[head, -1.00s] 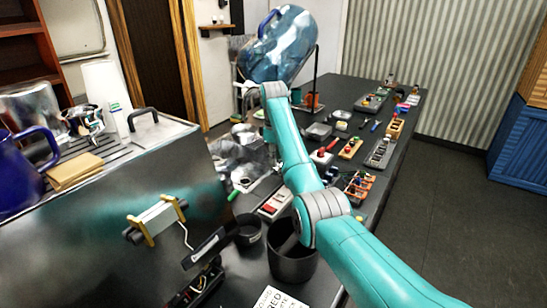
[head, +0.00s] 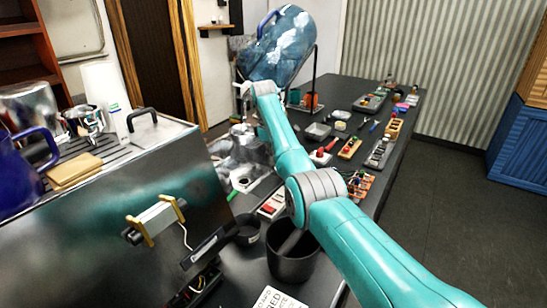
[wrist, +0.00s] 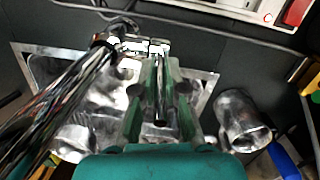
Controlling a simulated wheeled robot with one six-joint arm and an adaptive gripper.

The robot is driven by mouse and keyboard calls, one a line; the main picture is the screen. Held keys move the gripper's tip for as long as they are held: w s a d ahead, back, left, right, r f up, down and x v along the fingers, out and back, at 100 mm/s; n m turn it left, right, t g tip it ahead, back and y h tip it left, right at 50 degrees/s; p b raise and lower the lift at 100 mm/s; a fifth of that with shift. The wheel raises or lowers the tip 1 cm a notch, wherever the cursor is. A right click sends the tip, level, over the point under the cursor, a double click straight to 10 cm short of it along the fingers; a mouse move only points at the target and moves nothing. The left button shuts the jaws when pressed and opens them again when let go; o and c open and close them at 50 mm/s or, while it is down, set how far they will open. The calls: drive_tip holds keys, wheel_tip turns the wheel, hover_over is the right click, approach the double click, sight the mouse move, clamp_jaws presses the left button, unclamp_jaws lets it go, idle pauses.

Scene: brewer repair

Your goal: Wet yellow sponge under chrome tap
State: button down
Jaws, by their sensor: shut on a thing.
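My gripper shows in the wrist view (wrist: 160,98), its dark green fingers close together around a thin chrome bar (wrist: 160,85) that looks like a tap lever. In the head view my gripper is mostly hidden behind my arm, above the metal sink area. A shiny chrome pipe (wrist: 62,100), which looks like the tap's spout, slants across the left of the wrist view. A bright metal basin (wrist: 205,92) lies below the fingers. A small yellow patch (wrist: 72,154) shows at its lower left; I cannot tell whether this is the sponge.
A large blue water bottle (head: 275,45) tilts in a stand behind my wrist. A black bin (head: 293,250) stands near the front. A tan block (head: 74,172) lies on the steel machine (head: 100,235). A metal cup (wrist: 243,122) is right of the basin. Trays and small parts cover the counter.

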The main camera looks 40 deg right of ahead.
idle(0.4)
drive_tip(key=c, duration=1.2)
unclamp_jaws()
wheel_tip(320, 180, up, 12)
drive_tip(key=w+a, duration=0.1)
drive_tip(key=shift+w+a, duration=0.1)
drive_tip(key=shift+f, duration=0.1)
